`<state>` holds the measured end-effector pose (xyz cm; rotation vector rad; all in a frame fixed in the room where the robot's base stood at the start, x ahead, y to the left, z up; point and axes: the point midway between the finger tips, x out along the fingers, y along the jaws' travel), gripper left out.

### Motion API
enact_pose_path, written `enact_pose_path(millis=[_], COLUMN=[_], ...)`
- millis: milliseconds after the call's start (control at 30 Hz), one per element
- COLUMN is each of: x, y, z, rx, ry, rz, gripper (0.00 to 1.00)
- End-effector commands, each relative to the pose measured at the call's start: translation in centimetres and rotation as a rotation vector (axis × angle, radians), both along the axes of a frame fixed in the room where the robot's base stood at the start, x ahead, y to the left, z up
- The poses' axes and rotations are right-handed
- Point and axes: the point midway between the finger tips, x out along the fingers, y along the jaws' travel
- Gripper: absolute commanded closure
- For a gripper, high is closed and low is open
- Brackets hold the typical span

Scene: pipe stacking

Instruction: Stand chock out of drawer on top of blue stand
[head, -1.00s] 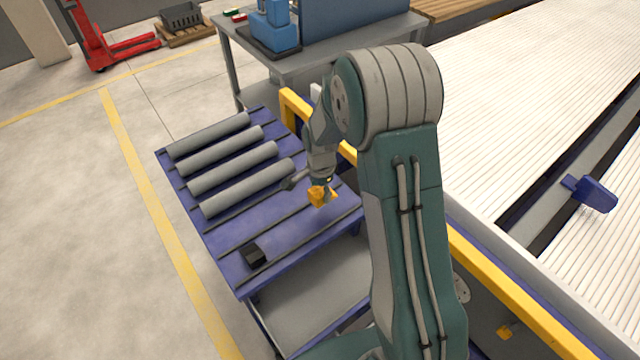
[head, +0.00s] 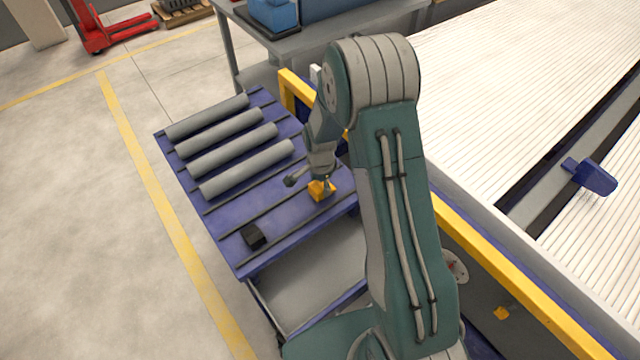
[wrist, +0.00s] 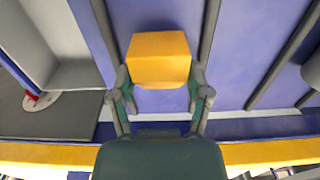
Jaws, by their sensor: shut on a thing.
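A yellow-orange chock (head: 319,191) is between the fingers of my gripper (head: 322,180), over the right part of the blue stand (head: 225,245). In the wrist view the chock (wrist: 159,58) looks like a plain block, and the fingers of my gripper (wrist: 160,98) are shut on its two sides. Blue stand top (wrist: 160,18) with dark strips shows behind it. I cannot tell whether the chock touches the stand top or hangs just above it.
Several grey pipes (head: 240,168) lie side by side on the stand's far half. A black block (head: 253,236) sits near its front left edge. A yellow rail (head: 480,255) runs along the right, beside a white slatted conveyor (head: 490,100). Open floor lies left.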

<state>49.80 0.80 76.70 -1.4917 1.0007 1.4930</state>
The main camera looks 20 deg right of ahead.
Motion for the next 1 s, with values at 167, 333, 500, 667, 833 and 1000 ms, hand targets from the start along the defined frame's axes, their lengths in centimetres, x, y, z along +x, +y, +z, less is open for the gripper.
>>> enact_pose_path(millis=[167, 333, 500, 667, 833, 1000], x=[0.0, 0.0, 0.0, 0.0, 0.1, 0.2], y=[0.0, 0.0, 0.0, 0.0, 0.0, 0.0], z=[0.0, 0.0, 0.0, 0.0, 1.6, 5.0], rx=[0.0, 0.0, 0.0, 0.0, 0.0, 0.0], ry=[0.0, 0.0, 0.0, 0.0, -0.004, -0.005], rz=[0.0, 0.0, 0.0, 0.0, 0.0, 0.0], gripper=[0.32, 0.0, 0.0, 0.0, 0.0, 0.0])
